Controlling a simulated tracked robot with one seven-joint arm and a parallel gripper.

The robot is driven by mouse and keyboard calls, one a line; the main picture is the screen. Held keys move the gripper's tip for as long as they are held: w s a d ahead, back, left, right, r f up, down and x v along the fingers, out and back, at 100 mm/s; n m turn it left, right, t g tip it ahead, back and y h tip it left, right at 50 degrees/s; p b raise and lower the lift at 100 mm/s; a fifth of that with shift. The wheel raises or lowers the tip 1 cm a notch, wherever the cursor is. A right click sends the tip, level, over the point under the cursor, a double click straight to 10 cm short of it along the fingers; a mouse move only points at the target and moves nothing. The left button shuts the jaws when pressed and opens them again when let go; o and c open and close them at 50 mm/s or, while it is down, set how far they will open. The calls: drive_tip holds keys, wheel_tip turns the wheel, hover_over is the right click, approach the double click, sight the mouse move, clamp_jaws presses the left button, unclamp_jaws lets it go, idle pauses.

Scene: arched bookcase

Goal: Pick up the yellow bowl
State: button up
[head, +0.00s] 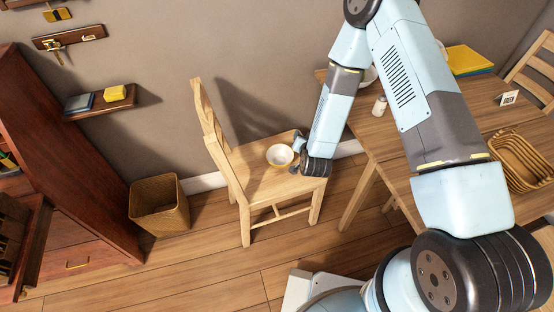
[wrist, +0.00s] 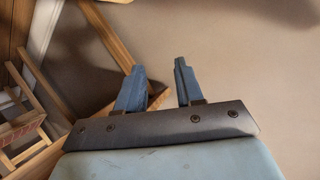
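A small pale bowl with a yellowish tint (head: 280,155) sits upright on the seat of the wooden chair (head: 262,186) in the head view. My gripper (head: 298,153) is at the bowl's right side, over the right part of the seat. I cannot tell whether it touches the rim. In the wrist view the two blue fingers of my gripper (wrist: 158,72) stand apart, with nothing held between them. The bowl does not show in the wrist view.
The chair's tall back (head: 212,135) rises left of the bowl. A wooden table (head: 384,138) stands to the right, with a white jar (head: 379,106) and a woven basket (head: 522,160). A bin (head: 160,205) stands on the floor. A wall shelf (head: 101,102) is at left.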

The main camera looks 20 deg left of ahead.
sight(280, 158)
drive_tip(key=s+f+t, duration=0.1)
drive_tip(key=s+f, duration=0.9)
drive_tip(key=shift+m, duration=0.4)
drive_tip(key=x, duration=1.3)
drive_tip(key=shift+w+d+f, duration=0.2)
drive_tip(key=shift+w+d, duration=0.05)
drive_tip(key=shift+w, duration=0.2)
clamp_jaws()
